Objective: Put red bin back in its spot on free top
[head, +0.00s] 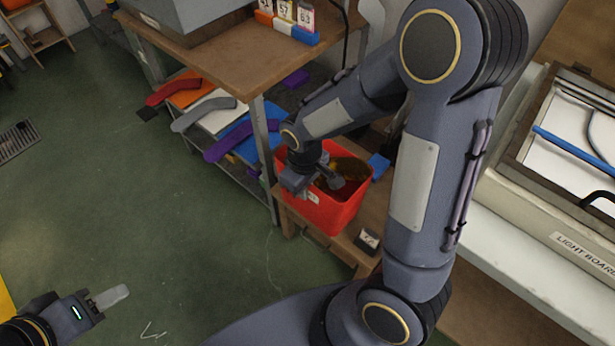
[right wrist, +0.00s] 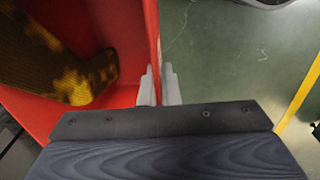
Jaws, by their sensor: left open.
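The red bin (head: 338,212) stands at or just above a low wooden top in the middle of the head view; I cannot tell if it touches. A yellow-brown patterned thing lies inside it. My right gripper (head: 318,184) is at the bin's left rim. In the right wrist view, its fingers (right wrist: 158,87) straddle the red bin's wall (right wrist: 153,40) closely, one inside and one outside. The patterned thing (right wrist: 70,65) also shows there. My left gripper (head: 108,297) is open and empty over the floor at the lower left, far from the bin.
The low wooden top (head: 335,245) holds a small dark card block (head: 367,240). A wooden table (head: 225,45) with numbered cards stands behind, with colored sock-shaped boards (head: 225,115) on its lower shelf. A light board (head: 560,215) is at the right. Green floor is free at the left.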

